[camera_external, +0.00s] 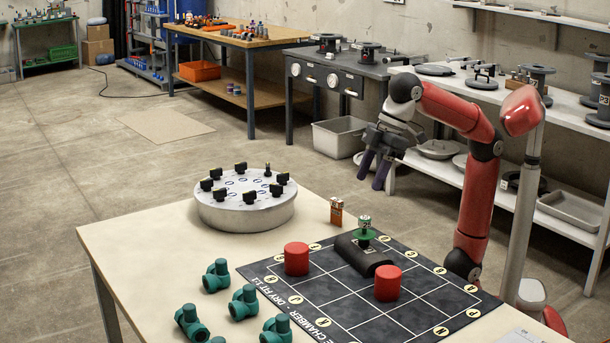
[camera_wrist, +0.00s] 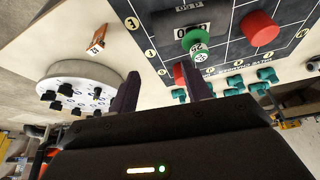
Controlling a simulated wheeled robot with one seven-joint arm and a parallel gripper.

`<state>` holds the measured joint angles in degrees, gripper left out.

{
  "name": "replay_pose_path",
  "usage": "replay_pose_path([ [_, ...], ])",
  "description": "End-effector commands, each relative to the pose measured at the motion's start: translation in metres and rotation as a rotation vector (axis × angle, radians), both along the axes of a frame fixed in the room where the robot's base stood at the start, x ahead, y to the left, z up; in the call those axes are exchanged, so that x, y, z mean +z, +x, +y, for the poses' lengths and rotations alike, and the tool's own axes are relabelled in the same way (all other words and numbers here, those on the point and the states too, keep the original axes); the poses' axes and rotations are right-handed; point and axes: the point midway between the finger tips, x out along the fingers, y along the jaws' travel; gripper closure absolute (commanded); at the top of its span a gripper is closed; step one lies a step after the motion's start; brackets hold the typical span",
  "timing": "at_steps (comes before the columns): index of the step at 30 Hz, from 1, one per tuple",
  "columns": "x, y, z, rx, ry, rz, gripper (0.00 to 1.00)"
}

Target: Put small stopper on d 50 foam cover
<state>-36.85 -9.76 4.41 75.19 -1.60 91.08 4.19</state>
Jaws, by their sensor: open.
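The black foam cover (camera_external: 352,258) lies on its side on the dark gridded mat. In the wrist view its label (camera_wrist: 192,28) shows upside down and I cannot read it fully. A green stopper (camera_external: 364,235) with a pale numbered cap stands upright on top of the cover, seemingly touching it. It also shows in the wrist view (camera_wrist: 193,38), overlapping the cover. My gripper (camera_external: 371,181) is open and empty, well above the table's far edge and the stopper. Its two dark fingers (camera_wrist: 159,69) show apart in the wrist view, with nothing between them.
Red cylinders (camera_external: 297,259) (camera_external: 388,283) stand on the mat (camera_external: 330,310) on either side of the cover. A small orange block (camera_external: 337,211) stands behind. A round grey platform (camera_external: 246,212) carries several black-handled pieces. Several green fittings (camera_external: 243,302) lie at the front left.

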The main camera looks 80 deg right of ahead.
Motion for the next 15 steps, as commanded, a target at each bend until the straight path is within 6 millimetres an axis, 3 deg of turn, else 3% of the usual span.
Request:
replay_pose_path([
  [1,-0.018,0.006,-0.028,-0.068,0.0,-0.005,0.52],
  [4,-0.059,0.012,-0.075,-0.183,0.005,-0.021,0.52],
  [9,-0.138,0.001,-0.151,-0.379,0.017,-0.046,0.52],
  [15,-0.223,-0.03,-0.21,-0.554,0.028,-0.065,0.52],
])
